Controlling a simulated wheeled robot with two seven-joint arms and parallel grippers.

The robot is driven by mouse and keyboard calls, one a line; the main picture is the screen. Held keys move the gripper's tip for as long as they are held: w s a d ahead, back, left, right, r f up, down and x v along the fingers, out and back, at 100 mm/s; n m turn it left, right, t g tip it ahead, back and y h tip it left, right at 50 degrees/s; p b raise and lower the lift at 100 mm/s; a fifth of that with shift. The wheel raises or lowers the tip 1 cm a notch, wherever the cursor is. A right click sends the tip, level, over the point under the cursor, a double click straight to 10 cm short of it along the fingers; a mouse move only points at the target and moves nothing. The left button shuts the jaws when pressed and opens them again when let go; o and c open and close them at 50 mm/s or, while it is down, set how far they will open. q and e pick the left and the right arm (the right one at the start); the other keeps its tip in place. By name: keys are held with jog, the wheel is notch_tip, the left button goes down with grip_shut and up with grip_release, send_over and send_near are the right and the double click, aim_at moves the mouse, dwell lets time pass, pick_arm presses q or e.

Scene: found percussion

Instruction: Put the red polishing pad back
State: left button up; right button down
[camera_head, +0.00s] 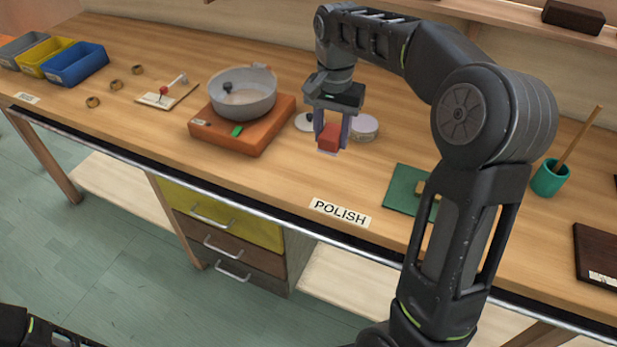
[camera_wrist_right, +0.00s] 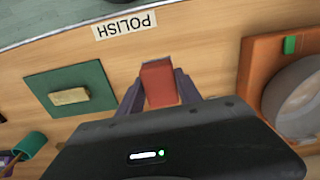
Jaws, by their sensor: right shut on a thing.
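The red polishing pad (camera_head: 329,137) is a small red block between the fingers of my right gripper (camera_head: 332,134), which points down over the wooden bench. In the right wrist view the pad (camera_wrist_right: 159,83) sits between both fingers of the gripper (camera_wrist_right: 160,92). A small pale patch (camera_head: 327,152) shows at the pad's lower edge; the pad hides part of it. I cannot tell whether the pad touches the bench. A POLISH label (camera_head: 340,212) lies nearer the bench's front edge. Only a dark part of my left arm shows at the bottom left; its gripper is out of view.
An orange block (camera_head: 270,135) with a grey pan (camera_head: 242,94) stands left of the gripper. A round pale tin (camera_head: 364,127) and a white disc (camera_head: 304,123) are close by. A green mat (camera_head: 402,190) with a yellowish block lies right. Bench around the label is clear.

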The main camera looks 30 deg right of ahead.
jog(key=shift+s+d, duration=0.1)
jog(key=shift+f, duration=0.1)
send_over(330, 178)
jog(key=shift+f, duration=3.05)
jog(key=shift+p, duration=0.3)
jog(key=shift+f, duration=1.9)
jog(key=shift+f, duration=0.1)
jog(key=c, duration=0.8)
grip_release()
